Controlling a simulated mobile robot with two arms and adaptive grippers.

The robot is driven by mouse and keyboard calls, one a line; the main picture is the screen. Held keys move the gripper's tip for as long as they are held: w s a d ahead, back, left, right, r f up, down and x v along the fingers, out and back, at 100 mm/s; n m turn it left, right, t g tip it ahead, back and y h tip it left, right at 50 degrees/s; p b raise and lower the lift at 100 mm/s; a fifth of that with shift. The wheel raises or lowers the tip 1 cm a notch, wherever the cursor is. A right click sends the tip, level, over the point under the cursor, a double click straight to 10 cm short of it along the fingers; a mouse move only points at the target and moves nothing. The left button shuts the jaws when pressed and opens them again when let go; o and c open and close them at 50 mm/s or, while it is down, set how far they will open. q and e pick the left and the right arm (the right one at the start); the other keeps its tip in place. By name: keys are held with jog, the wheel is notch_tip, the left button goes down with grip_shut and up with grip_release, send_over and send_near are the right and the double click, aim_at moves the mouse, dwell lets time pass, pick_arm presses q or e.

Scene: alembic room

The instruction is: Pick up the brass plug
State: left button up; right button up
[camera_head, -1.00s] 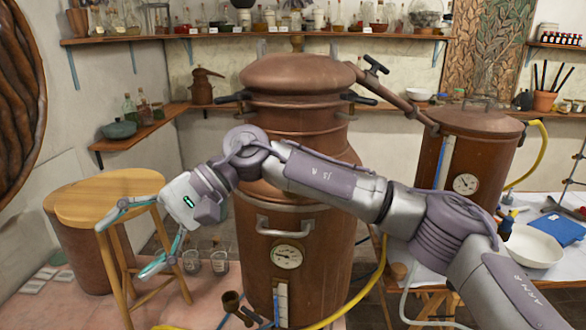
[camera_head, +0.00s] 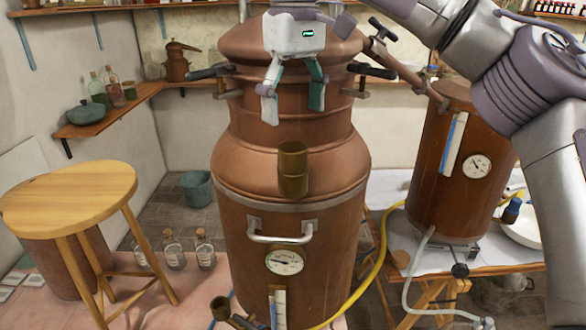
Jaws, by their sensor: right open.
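The brass plug (camera_head: 293,170) is a short, dull yellow-brown cylinder. It shows upright against the front shoulder of the big copper still (camera_head: 245,155); its seating cannot be made out. My right gripper (camera_head: 293,106) comes down from the top with its fingers pointing down. It is open and empty between the fingertips. In the picture it is straight above the plug, with a gap between them. The distance in depth is hard to judge. My left gripper is not in view.
Side handles (camera_head: 207,73) stick out from the still. A smaller copper vessel (camera_head: 445,165) stands right on a table. A wooden stool (camera_head: 75,195) stands left, with several glass bottles (camera_head: 174,250) on the floor beside it. A yellow hose (camera_head: 378,255) runs down on the right.

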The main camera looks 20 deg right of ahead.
aim_at(293, 146)
jog(key=f, duration=0.1)
jog(key=w+f, duration=0.1)
jog(key=shift+d+f+p, duration=0.2)
jog(key=shift+f+p, duration=0.1)
jog(key=shift+f, duration=0.1)
jog(key=shift+w+a+f, duration=0.1)
jog(key=shift+w+f, duration=0.2)
jog(key=shift+f, duration=0.3)
jog(key=shift+s+a+f+p, duration=0.1)
jog(key=shift+s+f+p, duration=0.1)
jog(key=shift+f+p, duration=0.25)
jog(key=shift+s+f+p, duration=0.2)
jog(key=shift+f+p, duration=0.15)
jog(key=shift+f, duration=0.1)
notch_tip(293, 146, down, 3)
jog(key=shift+s+r, duration=0.1)
jog(key=shift+r, duration=0.05)
jog(key=c, duration=1.3)
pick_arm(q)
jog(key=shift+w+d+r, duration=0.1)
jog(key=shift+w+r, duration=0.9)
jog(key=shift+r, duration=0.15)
pick_arm(e)
jog(key=shift+c, duration=0.2)
